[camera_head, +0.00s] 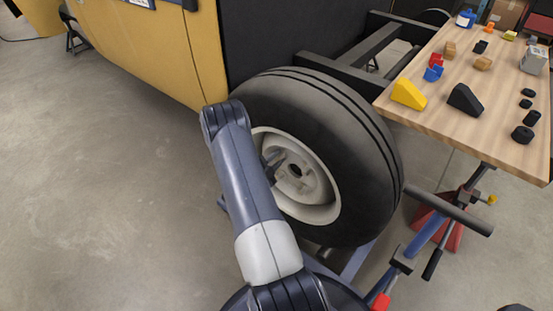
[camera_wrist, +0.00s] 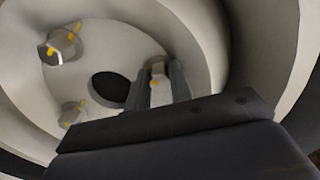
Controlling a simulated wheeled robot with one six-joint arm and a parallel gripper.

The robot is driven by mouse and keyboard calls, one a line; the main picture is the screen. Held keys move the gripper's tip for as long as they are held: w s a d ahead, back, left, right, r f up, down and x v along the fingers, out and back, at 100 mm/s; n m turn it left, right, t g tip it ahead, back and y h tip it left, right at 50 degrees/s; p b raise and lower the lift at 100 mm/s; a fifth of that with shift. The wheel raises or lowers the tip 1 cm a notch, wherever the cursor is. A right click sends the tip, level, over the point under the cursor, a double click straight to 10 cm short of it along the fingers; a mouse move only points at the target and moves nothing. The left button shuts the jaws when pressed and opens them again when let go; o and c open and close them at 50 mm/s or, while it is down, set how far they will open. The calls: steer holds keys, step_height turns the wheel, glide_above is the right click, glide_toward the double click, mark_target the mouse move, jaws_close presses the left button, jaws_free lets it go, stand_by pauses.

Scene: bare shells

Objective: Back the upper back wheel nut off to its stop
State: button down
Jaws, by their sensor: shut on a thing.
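The wheel (camera_head: 345,125) has a black tyre and an off-white rim, with a dished centre and a dark hub hole (camera_wrist: 110,88). My gripper (camera_head: 273,168) reaches into the rim's left side in the head view. In the wrist view my gripper (camera_wrist: 158,85) is shut on a pale grey wheel nut (camera_wrist: 157,71) with a yellow mark, one jaw on each side of it. Two other nuts with yellow marks show on the disc, one at upper left (camera_wrist: 60,45) and one at lower left (camera_wrist: 72,112). The gripper body hides the lower part of the wheel.
A wooden table (camera_head: 440,90) with several small blocks and dark round parts stands right of the wheel. A jack with a red base (camera_head: 447,230) and a dark bar (camera_head: 450,212) stand below it. A yellow body panel (camera_head: 160,45) rises behind. The floor at left is clear.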

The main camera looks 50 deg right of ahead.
steer(key=shift+f, duration=0.1)
steer(key=c, duration=1.3)
jaws_free()
steer(key=shift+o, duration=0.2)
steer(key=shift+a, duration=0.15)
steer(key=a+p, duration=0.1)
steer(key=a, duration=0.9)
steer(key=shift+s+a+p, duration=0.25)
steer(key=shift+s+p, duration=0.1)
steer(key=shift+s, duration=0.1)
steer(key=shift+d, duration=0.1)
steer(key=d, duration=0.3)
steer(key=d+b, duration=0.1)
steer(key=d, duration=0.3)
steer(key=w+d, duration=0.1)
steer(key=d, duration=0.2)
steer(key=shift+d+b, duration=0.35)
steer(key=shift+d, duration=0.05)
steer(key=shift+a, duration=0.1)
